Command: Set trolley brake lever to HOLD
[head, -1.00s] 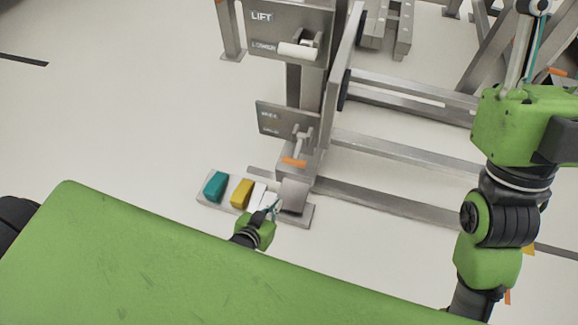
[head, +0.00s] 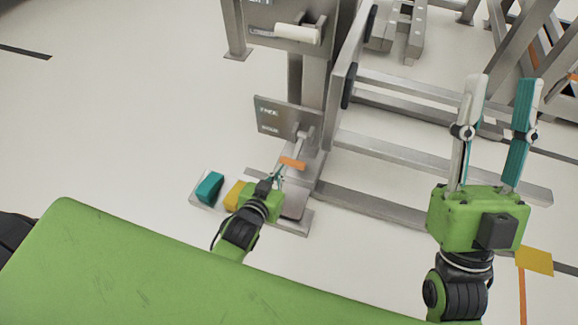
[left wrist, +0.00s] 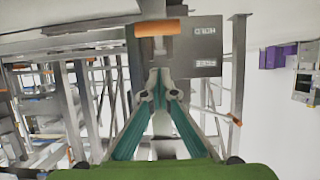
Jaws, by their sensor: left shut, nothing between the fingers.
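A grey plate (head: 283,121) on the trolley post carries small lettering that is hard to read, the upper word perhaps FREE. A grey lever (head: 301,141) stands at its right side and slopes down to an orange end (head: 292,163). The orange end also shows at the top of the left wrist view (left wrist: 157,28). My left gripper (head: 279,177) is shut and empty just below the orange end, apparently apart from it. Its fingertips (left wrist: 158,85) meet in the left wrist view. My right gripper (head: 498,95) is open and empty, well to the right.
An upper panel (head: 262,22) holds a white-handled lever (head: 297,34). Teal (head: 209,186) and yellow (head: 233,193) blocks sit on a low base below the post. Metal rails (head: 400,168) run right. Floor at left is clear.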

